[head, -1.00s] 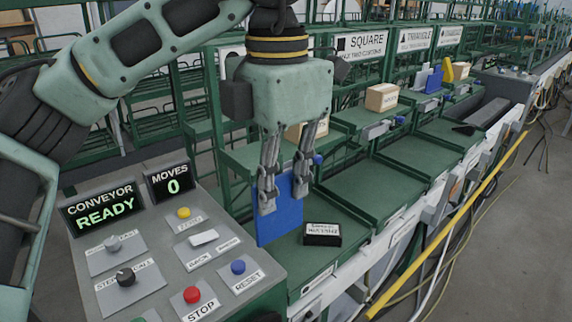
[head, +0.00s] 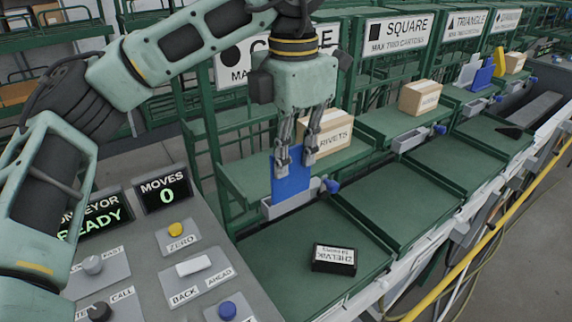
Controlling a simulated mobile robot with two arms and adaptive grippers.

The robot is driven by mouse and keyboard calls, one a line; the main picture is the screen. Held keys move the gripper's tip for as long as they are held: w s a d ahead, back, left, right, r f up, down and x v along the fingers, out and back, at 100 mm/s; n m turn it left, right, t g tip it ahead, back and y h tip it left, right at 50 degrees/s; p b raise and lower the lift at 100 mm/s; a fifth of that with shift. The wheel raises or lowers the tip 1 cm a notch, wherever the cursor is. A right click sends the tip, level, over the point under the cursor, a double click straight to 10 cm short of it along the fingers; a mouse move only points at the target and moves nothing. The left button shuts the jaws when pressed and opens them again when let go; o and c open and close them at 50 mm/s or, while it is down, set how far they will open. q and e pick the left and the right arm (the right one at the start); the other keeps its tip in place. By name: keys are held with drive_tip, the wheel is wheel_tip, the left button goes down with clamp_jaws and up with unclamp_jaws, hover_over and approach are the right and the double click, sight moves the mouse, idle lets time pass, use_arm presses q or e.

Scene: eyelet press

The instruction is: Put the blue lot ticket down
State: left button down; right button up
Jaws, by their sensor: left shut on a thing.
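My left gripper (head: 296,158) is shut on the upper part of the blue lot ticket (head: 289,187), a flat blue plate held upright. The ticket's lower edge is at a small grey holder (head: 314,194) below the circle sign, at the back of the nearest green bay. I cannot tell whether that edge rests in the holder or hangs just above it. My right gripper is not in view.
A black box with a white label (head: 334,259) lies on the nearest green bay (head: 290,240). A rivets carton (head: 328,134) stands on the shelf behind my gripper. The conveyor panel (head: 165,270) is at front left. The neighbouring bay (head: 400,205) is clear.

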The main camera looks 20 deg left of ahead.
use_arm(q)
drive_tip(key=w+f, duration=0.1)
drive_tip(key=f, duration=0.1)
drive_tip(key=w+a+f+p, duration=0.1)
drive_tip(key=f, duration=0.1)
drive_tip(key=w+a+f+p, duration=0.1)
drive_tip(key=w+f, duration=0.1)
drive_tip(key=shift+a, duration=0.1)
drive_tip(key=shift+f+p, duration=0.3)
drive_tip(key=shift+f+b, duration=0.2)
drive_tip(key=shift+b, duration=0.1)
drive_tip(key=c, duration=2.1)
unclamp_jaws()
drive_tip(key=shift+o, duration=0.8)
drive_tip(key=shift+r, duration=0.25)
wheel_tip(320, 180, up, 12)
drive_tip(key=b, duration=0.1)
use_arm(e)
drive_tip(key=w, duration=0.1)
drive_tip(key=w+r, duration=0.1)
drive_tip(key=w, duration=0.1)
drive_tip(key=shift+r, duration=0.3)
use_arm(q)
drive_tip(key=shift+f, duration=0.1)
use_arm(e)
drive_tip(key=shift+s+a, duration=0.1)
